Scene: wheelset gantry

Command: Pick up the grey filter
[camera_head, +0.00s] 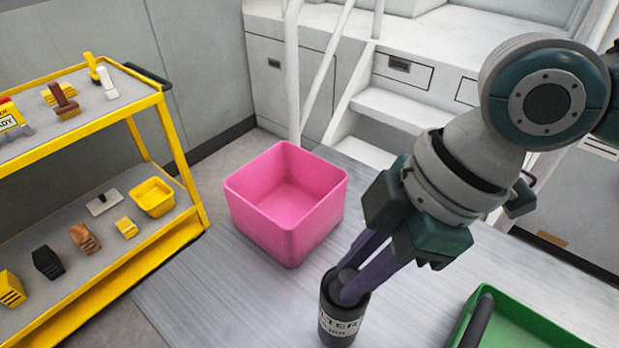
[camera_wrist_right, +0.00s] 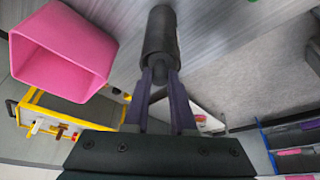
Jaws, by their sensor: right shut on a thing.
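The grey filter (camera_head: 341,318) is a dark grey cylinder with a pale band reading "FILTER". It is upright in the head view, at the bottom centre. My right gripper (camera_head: 353,285) comes down from the upper right, and its purple fingers are shut on the filter's top end. In the right wrist view the filter (camera_wrist_right: 160,40) extends away from between the fingertips (camera_wrist_right: 160,80). Its lower end is cut off in the head view, so I cannot tell whether it touches the surface below. My left gripper is not in view.
An open, empty pink bin (camera_head: 286,203) stands left of the filter. A green tray (camera_head: 535,325) with a dark bar at its edge is at the lower right. A yellow cart (camera_head: 165,245) with brushes and small blocks stands at the left. White steps (camera_head: 385,115) are behind.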

